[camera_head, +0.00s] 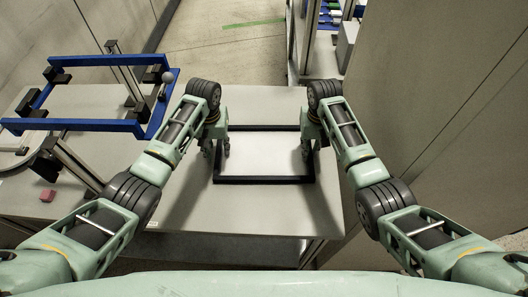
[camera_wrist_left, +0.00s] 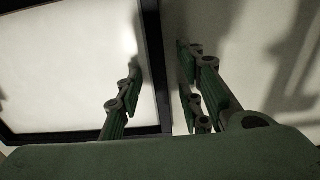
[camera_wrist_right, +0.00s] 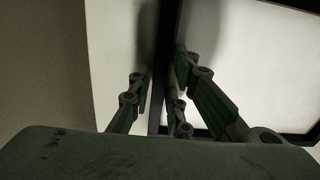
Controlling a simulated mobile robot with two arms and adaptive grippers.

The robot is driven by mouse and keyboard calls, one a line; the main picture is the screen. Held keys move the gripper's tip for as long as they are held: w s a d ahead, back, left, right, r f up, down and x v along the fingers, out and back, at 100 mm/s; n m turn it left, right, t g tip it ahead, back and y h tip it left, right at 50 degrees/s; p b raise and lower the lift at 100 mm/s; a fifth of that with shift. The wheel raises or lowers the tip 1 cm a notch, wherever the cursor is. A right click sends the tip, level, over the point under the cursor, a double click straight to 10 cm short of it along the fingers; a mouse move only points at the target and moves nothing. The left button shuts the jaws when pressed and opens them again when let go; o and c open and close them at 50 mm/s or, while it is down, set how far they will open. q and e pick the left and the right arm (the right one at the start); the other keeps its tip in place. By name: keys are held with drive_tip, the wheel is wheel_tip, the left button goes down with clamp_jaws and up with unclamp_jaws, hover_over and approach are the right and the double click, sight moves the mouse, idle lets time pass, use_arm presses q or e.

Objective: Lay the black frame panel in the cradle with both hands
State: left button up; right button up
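The black frame panel (camera_head: 265,180) has a white middle and lies flat on the grey table. The cradle appears to be the blue frame (camera_head: 75,124) with black blocks, raised on metal posts at the left. My left gripper (camera_head: 216,150) is at the panel's left bar. In the left wrist view its fingers stand apart on either side of the black bar (camera_wrist_left: 154,50), with gaps visible. My right gripper (camera_head: 312,149) is at the right bar. In the right wrist view its fingers also stand apart around the bar (camera_wrist_right: 167,40). Finger contact with the table cannot be told.
The grey table (camera_head: 180,205) is bare around the panel. A grey ball (camera_head: 168,77) sits at the blue frame's right side. A wall (camera_head: 430,110) stands close on the right. A shelf (camera_head: 318,45) stands behind.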

use_arm(q)
drive_tip(key=shift+c, duration=0.6)
use_arm(e)
drive_tip(key=shift+c, duration=0.5)
use_arm(q)
drive_tip(key=c, duration=0.4)
use_arm(e)
clamp_jaws()
use_arm(q)
clamp_jaws()
drive_tip(key=shift+r, duration=0.1)
use_arm(e)
drive_tip(key=shift+r, duration=0.1)
